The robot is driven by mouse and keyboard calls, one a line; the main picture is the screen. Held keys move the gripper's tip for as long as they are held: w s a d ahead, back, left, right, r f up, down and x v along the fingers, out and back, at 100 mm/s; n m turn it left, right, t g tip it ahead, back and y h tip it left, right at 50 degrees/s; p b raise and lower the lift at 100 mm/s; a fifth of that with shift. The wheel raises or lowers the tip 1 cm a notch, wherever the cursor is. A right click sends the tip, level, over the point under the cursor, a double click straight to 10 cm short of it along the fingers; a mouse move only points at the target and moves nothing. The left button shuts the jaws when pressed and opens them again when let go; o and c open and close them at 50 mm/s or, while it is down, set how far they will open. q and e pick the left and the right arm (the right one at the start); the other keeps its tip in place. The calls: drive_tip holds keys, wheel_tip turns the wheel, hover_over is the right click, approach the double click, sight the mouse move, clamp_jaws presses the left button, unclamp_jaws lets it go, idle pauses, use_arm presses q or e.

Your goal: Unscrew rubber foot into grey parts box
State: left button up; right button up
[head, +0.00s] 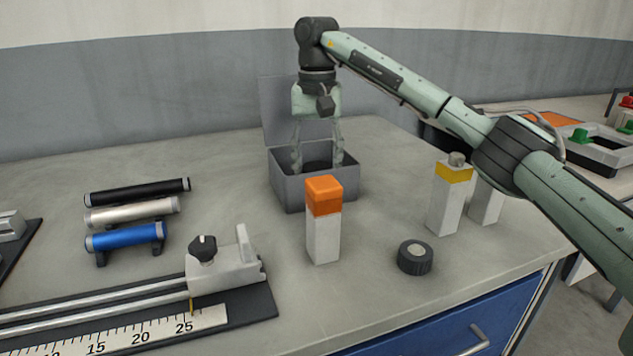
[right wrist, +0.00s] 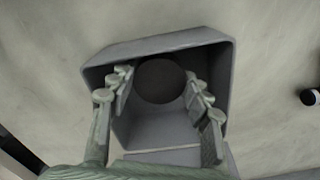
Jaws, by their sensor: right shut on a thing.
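The grey parts box (head: 287,188) stands open on the bench, its lid raised at the back; its walls also show in the right wrist view (right wrist: 165,133). My right gripper (head: 318,160) points down into the box mouth. Its fingers (right wrist: 160,80) are shut on a dark round piece, which looks like the rubber foot (right wrist: 160,82). In the head view the dark foot (head: 317,164) shows between the fingertips, inside the box walls. I cannot tell whether it touches the box floor. My left gripper is out of view.
An orange-topped white block (head: 323,240) stands just in front of the box. A black ring-shaped piece (head: 415,258) and a yellow-topped block (head: 447,205) are to the right. Three cylinders (head: 135,212) and a ruler rail (head: 150,330) lie left.

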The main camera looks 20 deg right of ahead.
sight(317, 167)
drive_tip(key=shift+w+f, duration=0.1)
drive_tip(key=shift+f, duration=1.75)
drive_tip(key=shift+f, duration=0.1)
drive_tip(key=o, duration=1.3)
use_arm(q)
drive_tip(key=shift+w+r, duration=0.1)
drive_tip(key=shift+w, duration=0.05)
use_arm(e)
wheel_tip(317, 167, up, 8)
drive_tip(key=shift+r, duration=2.1)
drive_tip(key=shift+f, duration=0.1)
